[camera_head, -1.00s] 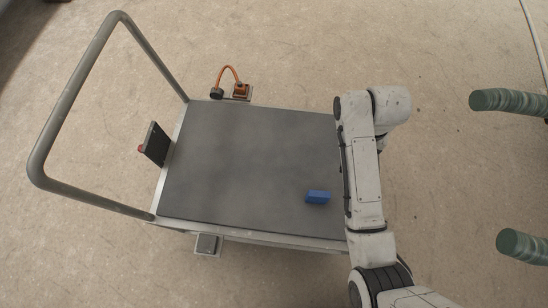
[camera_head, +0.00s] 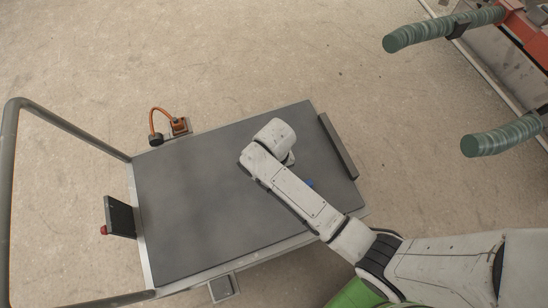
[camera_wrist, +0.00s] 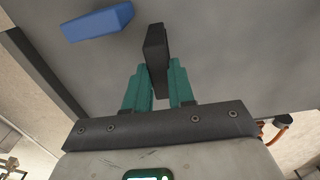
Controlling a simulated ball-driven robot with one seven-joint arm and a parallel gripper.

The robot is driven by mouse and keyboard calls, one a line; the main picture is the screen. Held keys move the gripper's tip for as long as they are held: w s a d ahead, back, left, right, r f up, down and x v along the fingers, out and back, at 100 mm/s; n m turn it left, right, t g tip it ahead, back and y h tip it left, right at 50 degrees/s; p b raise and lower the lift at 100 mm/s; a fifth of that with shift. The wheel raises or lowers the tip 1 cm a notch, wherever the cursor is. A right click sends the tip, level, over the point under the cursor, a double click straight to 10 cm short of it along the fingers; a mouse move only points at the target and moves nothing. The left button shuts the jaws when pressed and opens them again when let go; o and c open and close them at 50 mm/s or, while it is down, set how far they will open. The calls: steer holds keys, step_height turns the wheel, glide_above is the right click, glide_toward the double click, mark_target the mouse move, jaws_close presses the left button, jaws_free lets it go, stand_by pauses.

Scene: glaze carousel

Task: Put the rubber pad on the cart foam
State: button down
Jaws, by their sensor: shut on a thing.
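The cart foam (camera_head: 185,205) is a flat dark grey sheet on the cart's deck, and it fills much of the wrist view (camera_wrist: 235,50). My gripper (camera_wrist: 158,80) has green fingers shut on a thin black block, which looks like the rubber pad (camera_wrist: 156,45). The pad is edge-on to the wrist camera, in front of the foam; I cannot tell whether it touches the foam. In the head view my arm reaches over the foam and hides the gripper and pad.
A blue block (camera_wrist: 97,21) lies on the foam, mostly hidden by my arm in the head view (camera_head: 310,183). A dark bar (camera_head: 338,146) edges the cart's right side. A tubular handle (camera_head: 70,130) stands left. Green-wrapped bars (camera_head: 445,28) are at upper right. The foam's left half is clear.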

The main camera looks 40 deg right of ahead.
steer(key=shift+f, duration=1.45)
steer(key=shift+f, duration=0.15)
steer(key=c, duration=1)
jaws_free()
steer(key=shift+o, duration=0.2)
step_height(320, 180, up, 12)
steer(key=p, duration=0.1)
steer(key=s+d+r+n, duration=0.1)
steer(key=s+d+r, duration=0.1)
steer(key=s, duration=0.6)
steer(key=s+d+r+n+t, duration=0.1)
steer(key=s+d, duration=0.3)
steer(key=s, duration=0.4)
steer(key=shift+s+d+r+n, duration=0.2)
steer(key=shift+d+r+n, duration=0.15)
steer(key=shift+n, duration=0.25)
